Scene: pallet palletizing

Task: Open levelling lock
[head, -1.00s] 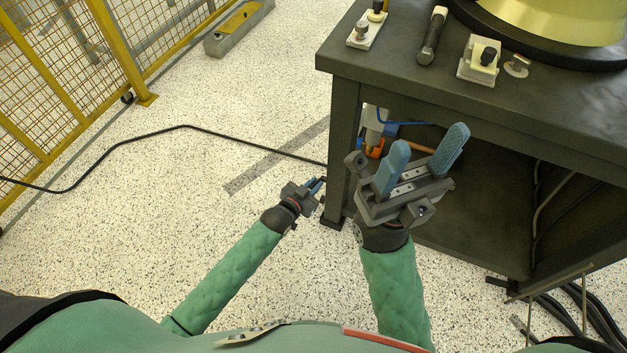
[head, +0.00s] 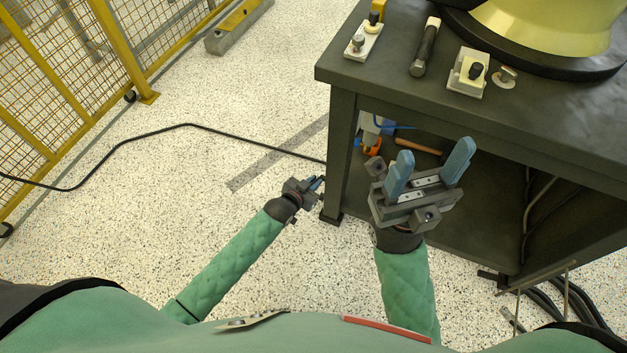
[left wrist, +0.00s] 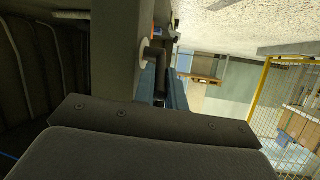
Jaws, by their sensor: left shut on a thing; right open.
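The levelling lock shows in the left wrist view as a dark bent lever (left wrist: 154,54) on a pale round disc on the table leg (left wrist: 112,45). My left gripper (head: 316,184) is low beside the front-left leg of the dark table (head: 340,160). Its blue fingers (left wrist: 163,88) are shut on the lever; the exact contact is partly hidden. In the head view the lock cannot be made out. My right gripper (head: 432,165) is open and empty, in front of the table's open underside, its blue fingers pointing up.
The tabletop holds a black-handled tool (head: 425,48), small pale fixtures (head: 467,73) and a yellow round base (head: 545,25). A black cable (head: 185,126) crosses the floor to the table leg. A yellow mesh fence (head: 70,80) stands at left.

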